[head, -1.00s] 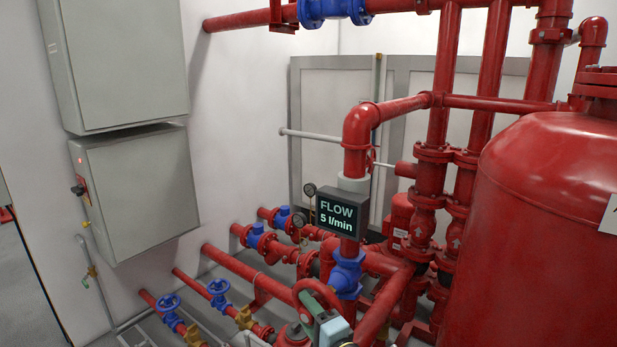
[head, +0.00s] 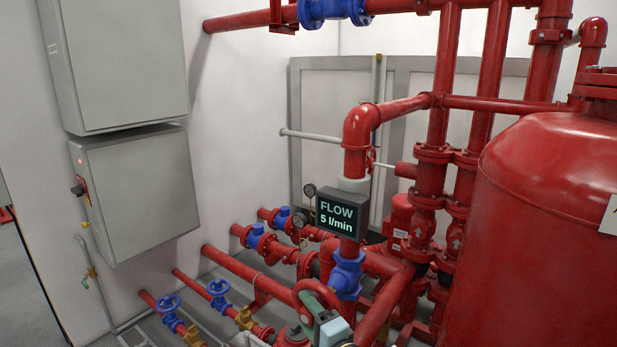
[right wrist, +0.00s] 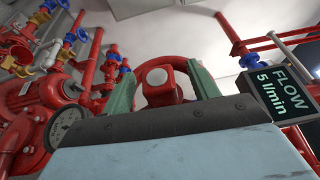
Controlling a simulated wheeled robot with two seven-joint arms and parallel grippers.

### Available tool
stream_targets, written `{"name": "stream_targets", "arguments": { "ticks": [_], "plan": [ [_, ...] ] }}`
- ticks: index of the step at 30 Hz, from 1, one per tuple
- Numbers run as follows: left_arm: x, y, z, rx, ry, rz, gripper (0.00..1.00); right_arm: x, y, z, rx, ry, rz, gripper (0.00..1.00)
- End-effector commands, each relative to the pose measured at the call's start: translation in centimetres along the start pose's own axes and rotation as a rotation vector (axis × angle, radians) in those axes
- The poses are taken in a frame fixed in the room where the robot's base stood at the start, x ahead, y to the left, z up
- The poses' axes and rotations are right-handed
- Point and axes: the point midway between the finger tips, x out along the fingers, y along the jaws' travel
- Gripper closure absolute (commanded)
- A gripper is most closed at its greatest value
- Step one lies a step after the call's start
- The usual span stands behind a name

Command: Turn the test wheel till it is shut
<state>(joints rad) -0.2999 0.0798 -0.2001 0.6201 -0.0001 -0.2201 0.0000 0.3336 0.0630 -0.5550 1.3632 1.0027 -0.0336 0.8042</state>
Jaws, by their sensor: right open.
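The test wheel (head: 303,286) is red and shows at the bottom middle of the head view, partly hidden by my right gripper. In the right wrist view its red rim (right wrist: 160,60) arches behind the fingers, with a pale round cap at its hub. My right gripper (head: 312,301) is open at the wheel. Its two green fingers (right wrist: 160,85) stand on either side of the hub; I cannot tell whether they touch the wheel. The flow display (head: 342,215) reads 5 l/min. My left gripper is not in view.
Blue-wheeled valves (head: 168,303) sit on red pipes to the left. A large red tank (head: 545,220) fills the right side. Grey cabinets (head: 135,195) hang on the left wall. A round gauge (right wrist: 67,128) is close to the gripper's left in the wrist view.

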Motion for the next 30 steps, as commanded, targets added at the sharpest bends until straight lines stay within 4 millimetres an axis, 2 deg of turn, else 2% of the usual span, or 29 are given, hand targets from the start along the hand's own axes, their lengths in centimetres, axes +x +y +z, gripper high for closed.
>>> {"name": "stream_targets", "arguments": {
  "ticks": [5,18,22,30],
  "plan": [
    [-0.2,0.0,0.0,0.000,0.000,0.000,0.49,-0.1,0.0,0.3,0.001,-0.001,0.001,0.40],
    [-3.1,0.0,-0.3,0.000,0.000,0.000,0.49,-2.4,-0.1,5.9,0.003,-0.001,0.001,0.40],
    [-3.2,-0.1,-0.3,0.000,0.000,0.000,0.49,-2.7,-0.1,6.5,0.001,0.000,-0.001,0.40],
    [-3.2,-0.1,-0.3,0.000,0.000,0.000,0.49,-2.7,0.1,6.5,-0.002,0.001,0.002,0.40]
  ]
}}
